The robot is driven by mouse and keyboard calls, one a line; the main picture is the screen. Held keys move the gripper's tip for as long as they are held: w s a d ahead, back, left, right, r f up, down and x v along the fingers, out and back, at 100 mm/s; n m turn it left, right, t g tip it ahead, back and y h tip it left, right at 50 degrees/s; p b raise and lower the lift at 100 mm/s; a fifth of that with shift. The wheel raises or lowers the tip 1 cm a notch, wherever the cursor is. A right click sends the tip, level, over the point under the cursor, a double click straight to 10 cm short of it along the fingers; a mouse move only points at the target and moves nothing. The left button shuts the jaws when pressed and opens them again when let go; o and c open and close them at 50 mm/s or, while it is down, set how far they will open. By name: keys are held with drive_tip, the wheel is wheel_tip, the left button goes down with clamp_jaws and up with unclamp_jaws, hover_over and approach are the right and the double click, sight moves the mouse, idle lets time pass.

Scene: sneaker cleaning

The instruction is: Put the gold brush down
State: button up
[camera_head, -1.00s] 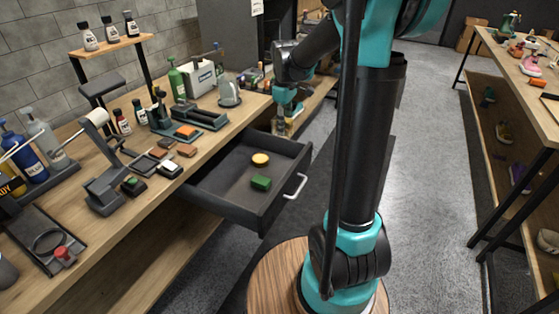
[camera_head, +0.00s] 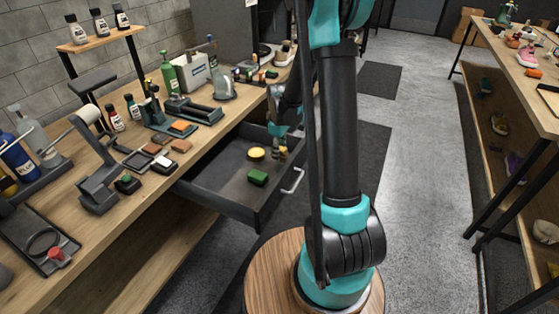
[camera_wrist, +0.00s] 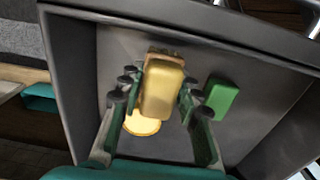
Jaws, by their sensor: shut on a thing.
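A gold brush (camera_wrist: 162,88) is held between the fingers of my gripper (camera_wrist: 160,80) in the wrist view. Its yellow top faces the camera, and a brownish edge shows at its far end. My gripper (camera_head: 279,147) hangs over the far right part of the open dark drawer (camera_head: 234,212) in the head view. The drawer wall (camera_wrist: 72,80) also shows in the wrist view, with the drawer floor behind the brush. Whether the brush touches the floor, I cannot tell.
In the drawer lie a round yellow sponge (camera_head: 256,153) and a green sponge (camera_head: 257,177). The green sponge (camera_wrist: 222,98) is right of the brush in the wrist view; the yellow sponge (camera_wrist: 143,123) is partly hidden. The drawer's near left floor is bare.

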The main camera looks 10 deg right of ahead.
drive_tip(key=shift+f, duration=1.9)
drive_tip(key=shift+f, duration=0.15)
drive_tip(key=o, duration=1)
wheel_tip(320, 180, up, 12)
drive_tip(key=shift+s+r, duration=0.1)
drive_tip(key=shift+r, duration=0.05)
drive_tip(key=s+d+m+t, duration=0.1)
drive_tip(key=s+m, duration=0.2)
drive_tip(key=s, duration=0.4)
drive_tip(key=s+d+f+m+t, duration=0.1)
drive_tip(key=s+m, duration=0.3)
drive_tip(key=s, duration=0.3)
drive_tip(key=s+d+f+m+t, duration=0.1)
drive_tip(key=s+d+m+t, duration=0.1)
drive_tip(key=s, duration=0.5)
drive_tip(key=shift+s+m, duration=0.4)
drive_tip(key=shift+m, duration=0.5)
